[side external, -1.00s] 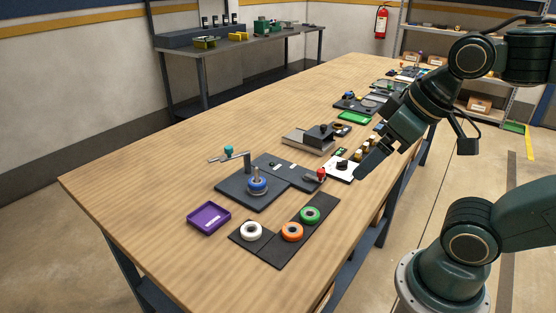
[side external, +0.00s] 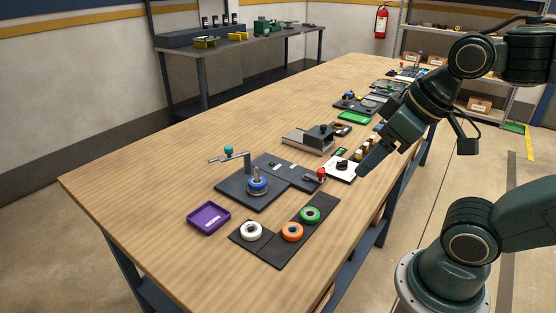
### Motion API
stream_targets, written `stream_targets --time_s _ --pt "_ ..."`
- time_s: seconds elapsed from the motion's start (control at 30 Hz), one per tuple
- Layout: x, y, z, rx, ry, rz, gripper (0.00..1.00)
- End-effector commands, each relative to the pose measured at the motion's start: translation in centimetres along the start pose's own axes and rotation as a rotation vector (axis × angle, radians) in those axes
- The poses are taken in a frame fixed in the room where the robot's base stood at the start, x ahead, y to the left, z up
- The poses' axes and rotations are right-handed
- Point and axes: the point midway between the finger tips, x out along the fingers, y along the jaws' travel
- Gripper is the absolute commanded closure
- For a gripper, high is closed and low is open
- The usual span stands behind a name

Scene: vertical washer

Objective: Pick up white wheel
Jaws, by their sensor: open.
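The white wheel (side external: 251,231) lies flat at the left end of a dark mat (side external: 268,252). An orange wheel (side external: 292,232) and a green wheel (side external: 310,214) lie on the same mat, to its right. My gripper (side external: 366,170) is open and empty, above the table's right side by the white plate with a black knob. It is well to the upper right of the white wheel and apart from it. The far finger is partly hidden behind the near one.
A purple tray (side external: 208,217) sits left of the wheels. Behind them is a dark fixture (side external: 235,193) with a blue wheel on an upright post and a teal-knobbed lever. A red knob (side external: 321,173) and a grey block (side external: 309,138) stand nearer my gripper. The table's front left is clear.

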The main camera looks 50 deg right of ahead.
Motion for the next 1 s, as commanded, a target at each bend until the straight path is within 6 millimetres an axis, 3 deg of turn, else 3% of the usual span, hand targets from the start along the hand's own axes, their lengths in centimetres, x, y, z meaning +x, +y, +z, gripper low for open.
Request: stream_targets --time_s 0.47,0.77,1.0 --pt "0.3 -0.2 -1.1 -0.063 -0.027 -0.006 0.3" --pt "2.1 -1.0 -5.0 -0.287 -0.114 -0.033 0.3" --pt "4.7 -2.1 -8.3 -0.503 -0.193 -0.073 0.3"
